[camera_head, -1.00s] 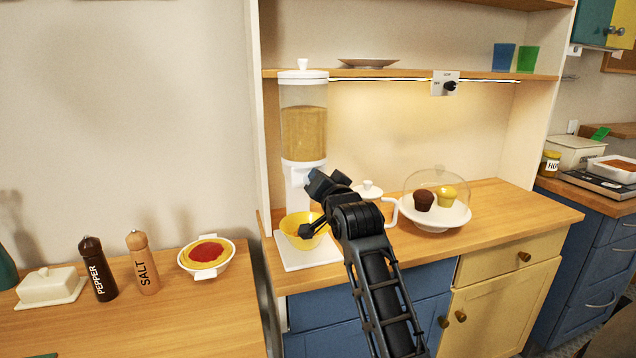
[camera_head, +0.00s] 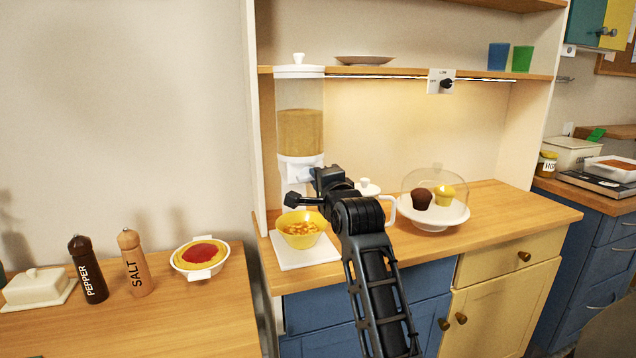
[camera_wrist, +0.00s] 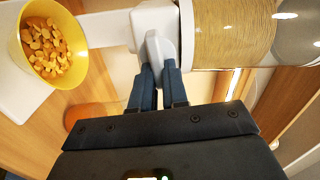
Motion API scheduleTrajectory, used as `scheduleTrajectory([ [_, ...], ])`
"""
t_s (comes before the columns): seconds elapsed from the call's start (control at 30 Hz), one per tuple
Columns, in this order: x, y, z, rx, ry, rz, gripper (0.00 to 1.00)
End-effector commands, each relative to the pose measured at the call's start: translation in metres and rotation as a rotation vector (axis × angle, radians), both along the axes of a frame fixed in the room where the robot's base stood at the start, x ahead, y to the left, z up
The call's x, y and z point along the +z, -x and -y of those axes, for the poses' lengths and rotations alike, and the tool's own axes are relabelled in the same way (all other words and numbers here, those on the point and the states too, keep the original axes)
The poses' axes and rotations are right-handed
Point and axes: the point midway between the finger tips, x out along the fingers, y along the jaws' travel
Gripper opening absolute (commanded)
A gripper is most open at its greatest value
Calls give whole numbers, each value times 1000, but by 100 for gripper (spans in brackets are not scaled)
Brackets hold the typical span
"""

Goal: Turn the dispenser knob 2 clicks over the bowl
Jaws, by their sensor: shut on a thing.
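The dispenser (camera_head: 300,132) stands on the counter with a clear hopper of tan cereal and a white lower body. Its white knob (camera_wrist: 156,47) shows in the wrist view between my blue fingertips. My gripper (camera_wrist: 160,78) is shut on the knob; in the head view my gripper (camera_head: 312,175) is at the front of the dispenser's lower body. The yellow bowl (camera_head: 302,241) sits upright on the white base below the outlet and holds golden cereal pieces. The bowl also shows at the upper left of the wrist view (camera_wrist: 80,82).
A domed white stand (camera_head: 434,216) with two muffins and a white lidded pot (camera_head: 368,188) are to the right. On the left table stand a pasta bowl (camera_head: 201,270), salt mill (camera_head: 138,264), pepper mill (camera_head: 89,272) and butter dish (camera_head: 38,287). A shelf (camera_head: 400,73) runs above.

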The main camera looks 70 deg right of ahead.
Motion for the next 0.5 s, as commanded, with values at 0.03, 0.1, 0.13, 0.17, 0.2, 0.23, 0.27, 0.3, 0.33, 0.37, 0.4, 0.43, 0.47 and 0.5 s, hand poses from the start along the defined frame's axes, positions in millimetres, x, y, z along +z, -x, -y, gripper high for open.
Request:
scheduleTrajectory([
  [0.03, -2, 0, 0, 0, -14, 15, 0],
  [0.1, -2, 0, 0, 0, -30, 34, 0],
  [0.13, -2, 0, 0, 0, -36, 40, 0],
  [0.17, -2, 0, 0, 0, -42, 46, 0],
  [0.2, -2, 0, 0, 0, -47, 52, 0],
  [0.23, -2, 0, 0, -1, -51, 57, 0],
  [0.27, -2, 0, 0, -1, -55, 61, 0],
  [0.3, -2, 1, 0, -1, -58, 65, 0],
  [0.33, -2, 1, 0, -1, -60, 67, 0],
  [0.37, -2, 1, 1, -1, -61, 69, 0],
  [0.4, -2, 1, 1, -1, -62, 70, 0],
  [0.43, -2, 1, 1, -1, -64, 70, 0],
  [0.47, -2, 1, 1, -1, -65, 71, 0],
  [0.5, -2, 1, 1, -1, -65, 71, 0],
])
